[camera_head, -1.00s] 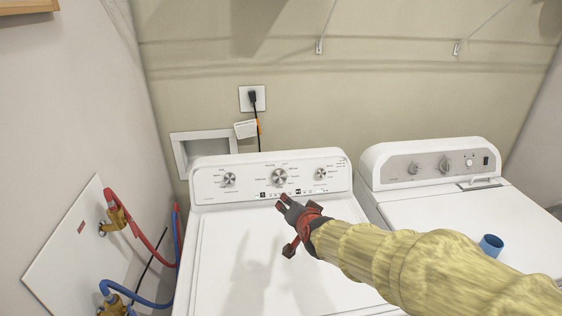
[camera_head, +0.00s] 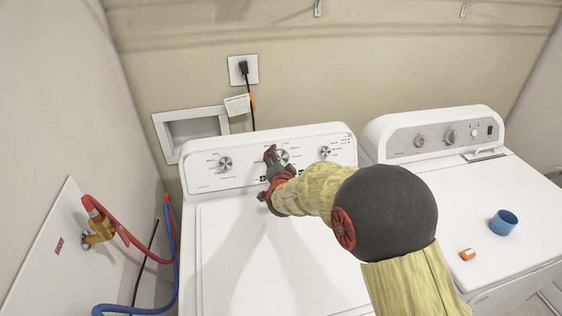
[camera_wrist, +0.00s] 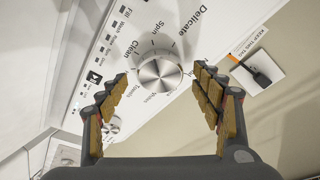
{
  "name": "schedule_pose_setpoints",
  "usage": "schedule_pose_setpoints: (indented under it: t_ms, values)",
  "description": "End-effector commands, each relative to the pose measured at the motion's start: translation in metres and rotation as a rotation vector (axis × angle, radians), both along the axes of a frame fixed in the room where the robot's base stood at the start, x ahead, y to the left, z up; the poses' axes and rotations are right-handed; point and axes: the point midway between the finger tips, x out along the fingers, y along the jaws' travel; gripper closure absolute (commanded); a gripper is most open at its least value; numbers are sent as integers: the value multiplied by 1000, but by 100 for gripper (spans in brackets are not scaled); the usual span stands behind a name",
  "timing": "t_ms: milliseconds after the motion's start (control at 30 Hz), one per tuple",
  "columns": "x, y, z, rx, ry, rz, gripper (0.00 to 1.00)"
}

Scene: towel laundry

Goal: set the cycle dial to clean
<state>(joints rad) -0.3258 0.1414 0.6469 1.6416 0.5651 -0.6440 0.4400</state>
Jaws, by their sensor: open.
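The cycle dial (camera_head: 282,157) is the large silver middle knob on the white washer's control panel (camera_head: 240,165). In the wrist view the dial (camera_wrist: 160,75) sits between and just beyond my open gripper's fingers, with the words Clean, Spin and Delicate printed around it. My gripper (camera_head: 270,158) is in front of the panel at the dial and partly covers it in the head view. In the wrist view my gripper's fingers (camera_wrist: 162,98) are spread to either side of the dial, with no clear contact. I cannot tell which setting the dial points to.
Smaller knobs (camera_head: 225,163) and (camera_head: 325,153) flank the dial. A second machine (camera_head: 400,150) stands right, with a blue cup (camera_head: 503,222) and an orange item (camera_head: 467,254) on top. Red and blue hoses (camera_head: 135,245) run at left. An outlet with a cord (camera_head: 243,69) is behind.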

Motion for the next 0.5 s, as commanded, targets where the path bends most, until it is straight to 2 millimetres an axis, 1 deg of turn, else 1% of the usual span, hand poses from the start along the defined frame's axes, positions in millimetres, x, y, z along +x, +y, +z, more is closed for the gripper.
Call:
schedule_pose_setpoints:
  t_ms: [33,133,400,500]
  values:
    - [4,0,-1,0,-1,-1,34]
    - [9,-1,-2,0,-1,-1,34]
    - [10,-1,-2,0,-1,-1,34]
    - [10,-1,-2,0,-1,-1,40]
